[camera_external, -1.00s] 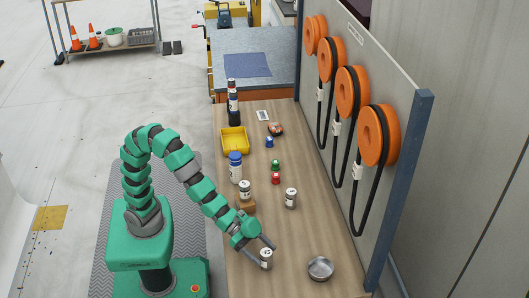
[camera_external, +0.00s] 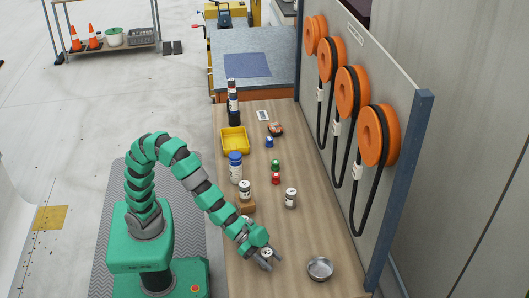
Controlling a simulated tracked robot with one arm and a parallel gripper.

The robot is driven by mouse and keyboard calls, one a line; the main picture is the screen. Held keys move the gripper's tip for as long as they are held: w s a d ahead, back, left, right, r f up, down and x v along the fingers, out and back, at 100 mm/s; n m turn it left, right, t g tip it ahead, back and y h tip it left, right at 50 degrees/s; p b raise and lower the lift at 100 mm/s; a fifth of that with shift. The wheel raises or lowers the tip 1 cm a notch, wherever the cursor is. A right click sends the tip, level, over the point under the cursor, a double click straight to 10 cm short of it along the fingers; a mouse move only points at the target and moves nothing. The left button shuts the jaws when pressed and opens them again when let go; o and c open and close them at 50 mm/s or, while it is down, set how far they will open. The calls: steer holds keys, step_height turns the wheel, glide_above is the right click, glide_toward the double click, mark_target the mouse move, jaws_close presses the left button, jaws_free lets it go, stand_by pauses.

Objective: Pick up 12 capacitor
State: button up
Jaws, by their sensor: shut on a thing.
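The capacitor (camera_external: 265,253) is a small silver-grey can with a label and dark marking on its top, low in the view on the wooden table. My gripper (camera_external: 266,259) is around it, with its fingers shut on the can's sides. The fingers and wrist hide part of the can. I cannot tell whether its base still touches the table.
A metal bowl (camera_external: 320,269) sits right of my gripper. Further back are a blue-and-white bottle (camera_external: 235,168), a yellow bin (camera_external: 234,140), and small red (camera_external: 276,178), green (camera_external: 275,165) and blue (camera_external: 269,142) items. A panel with orange reels (camera_external: 379,136) borders the right.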

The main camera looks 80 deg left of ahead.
mark_target(269, 253)
steer(key=shift+r+p, duration=0.8)
steer(key=shift+r, duration=0.9)
steer(key=shift+s+a+r, duration=0.1)
steer(key=shift+s+a, duration=0.1)
steer(key=s+a, duration=0.2)
steer(key=s, duration=0.1)
steer(key=s+a, duration=0.3)
steer(key=s, duration=0.1)
steer(key=s+a+r, duration=0.1)
steer(key=s+a, duration=0.2)
steer(key=shift+s+a+b, duration=0.25)
steer(key=shift+b, duration=0.1)
steer(key=shift+s+a+r+b, duration=0.15)
steer(key=shift+s+a+b, duration=0.45)
steer(key=shift+s+b, duration=0.25)
